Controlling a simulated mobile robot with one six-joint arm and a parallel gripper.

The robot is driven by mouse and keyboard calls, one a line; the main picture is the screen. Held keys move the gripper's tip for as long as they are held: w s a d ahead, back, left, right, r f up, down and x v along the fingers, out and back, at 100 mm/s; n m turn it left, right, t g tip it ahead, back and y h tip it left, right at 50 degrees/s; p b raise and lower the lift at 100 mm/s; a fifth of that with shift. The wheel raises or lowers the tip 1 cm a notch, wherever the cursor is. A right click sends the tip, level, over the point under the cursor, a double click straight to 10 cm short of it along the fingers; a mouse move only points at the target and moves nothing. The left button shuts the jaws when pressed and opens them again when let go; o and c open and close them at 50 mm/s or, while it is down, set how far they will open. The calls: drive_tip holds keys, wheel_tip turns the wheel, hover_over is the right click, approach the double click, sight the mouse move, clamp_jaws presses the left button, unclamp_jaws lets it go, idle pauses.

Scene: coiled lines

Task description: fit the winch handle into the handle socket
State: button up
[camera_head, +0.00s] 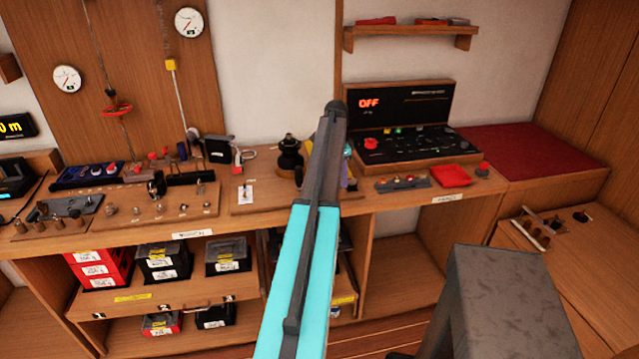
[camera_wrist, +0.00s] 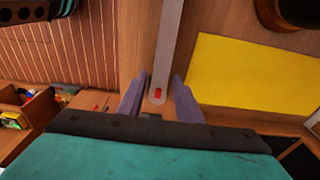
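In the wrist view a long grey bar with a small red mark near its rounded end, apparently the winch handle (camera_wrist: 168,45), runs up to the top edge. The two purple-grey fingers of my gripper (camera_wrist: 160,88) stand on either side of its near end. Narrow gaps show between the bar and the fingers, so the gripper looks open. In the head view my arm hides most of the gripper and the bar. A black winch-like drum (camera_head: 290,155) stands on the bench just left of my arm. I cannot make out the handle socket with certainty.
A yellow sheet (camera_wrist: 250,72) lies right of the bar, with a dark round thing (camera_wrist: 285,10) beyond it. Small parts crowd the bench at left.

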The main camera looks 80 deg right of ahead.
clamp_jaws()
drive_tip(key=shift+r+p, duration=0.35)
drive_tip(key=shift+r, duration=0.2)
idle(0.4)
drive_tip(key=shift+r+p, duration=1.05)
drive_tip(key=shift+r, duration=1.1)
